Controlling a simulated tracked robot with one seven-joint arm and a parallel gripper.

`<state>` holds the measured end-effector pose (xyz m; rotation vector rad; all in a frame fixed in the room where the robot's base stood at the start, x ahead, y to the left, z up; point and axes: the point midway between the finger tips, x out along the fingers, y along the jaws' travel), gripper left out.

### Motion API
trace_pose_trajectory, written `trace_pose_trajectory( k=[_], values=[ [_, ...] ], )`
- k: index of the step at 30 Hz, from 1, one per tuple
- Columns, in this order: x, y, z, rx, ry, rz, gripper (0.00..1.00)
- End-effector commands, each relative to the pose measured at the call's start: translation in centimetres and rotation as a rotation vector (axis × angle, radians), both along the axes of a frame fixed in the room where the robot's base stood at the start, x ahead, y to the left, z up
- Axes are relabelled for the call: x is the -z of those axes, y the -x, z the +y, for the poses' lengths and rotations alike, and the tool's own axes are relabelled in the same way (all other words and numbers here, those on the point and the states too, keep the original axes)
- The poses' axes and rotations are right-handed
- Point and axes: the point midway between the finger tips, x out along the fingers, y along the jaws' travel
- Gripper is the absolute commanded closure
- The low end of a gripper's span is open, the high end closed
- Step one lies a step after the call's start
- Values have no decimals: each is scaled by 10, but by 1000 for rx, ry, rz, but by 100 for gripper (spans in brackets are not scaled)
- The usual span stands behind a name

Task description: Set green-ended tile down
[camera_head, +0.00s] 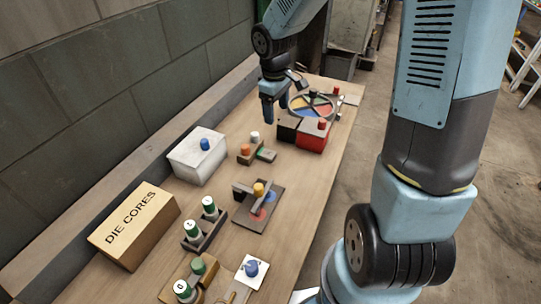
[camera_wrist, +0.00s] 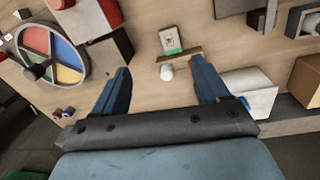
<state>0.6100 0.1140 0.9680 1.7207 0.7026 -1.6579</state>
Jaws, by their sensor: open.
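A small tile with a green end (camera_wrist: 171,38) lies in the upper middle of the wrist view, against a thin brown bar (camera_wrist: 181,56). In the head view a small green piece (camera_head: 267,155) lies beside an orange-topped peg (camera_head: 245,149); I cannot tell whether it is the same tile. My gripper (camera_head: 276,115) is open above the far part of the bench. In the wrist view its two fingers are wide apart (camera_wrist: 163,76) with nothing held. A small white knob (camera_wrist: 166,72) shows between them, below the tile.
A colour-sectored wheel (camera_head: 311,105) and a red block (camera_head: 312,140) stand at the far right. A white box (camera_head: 198,158) with a blue knob and a DIE CORES box (camera_head: 133,228) stand along the wall. Several pegged fixtures fill the near bench.

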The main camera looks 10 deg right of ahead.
Motion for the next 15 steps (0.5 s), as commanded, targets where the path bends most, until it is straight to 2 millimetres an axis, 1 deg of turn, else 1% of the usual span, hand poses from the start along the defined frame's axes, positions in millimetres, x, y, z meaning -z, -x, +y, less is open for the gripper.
trace_pose_trajectory(
  k=[1,6,10,15],
  values=[
    [11,-4,4,-23,-9,18,26],
    [34,-12,17,-90,-33,49,26],
    [44,-15,23,-117,-46,61,26],
    [56,-16,25,-130,-49,68,26]
  ],
)
